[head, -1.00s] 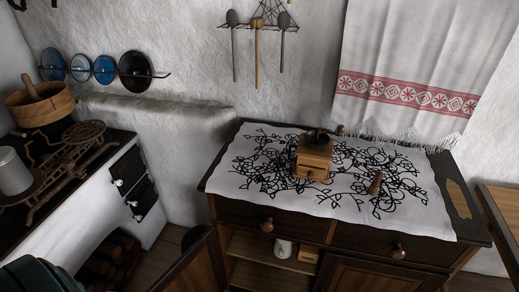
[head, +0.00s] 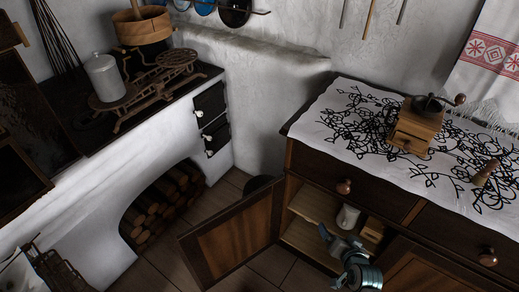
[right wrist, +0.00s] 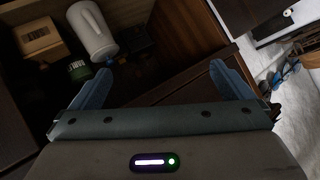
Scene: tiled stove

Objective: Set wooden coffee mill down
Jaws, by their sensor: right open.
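The wooden coffee mill (head: 415,128) stands upright on the white patterned cloth (head: 345,115) on top of the dark cabinet (head: 318,172). Its crank and dark top show, and nothing holds it. My right gripper (head: 338,237) is low in front of the open cabinet compartment, below and left of the mill and well apart from it. In the right wrist view my right gripper (right wrist: 162,82) has its fingers spread wide with nothing between them. The mill cannot be made out in that view. My left gripper is not in view.
A white jug (head: 347,217) and a small wooden box (head: 373,229) stand inside the compartment near my right gripper. The open cabinet door (head: 232,240) sticks out to the left. A small wooden object (head: 486,172) stands on the cloth. The stove (head: 150,125) carries scales and a canister.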

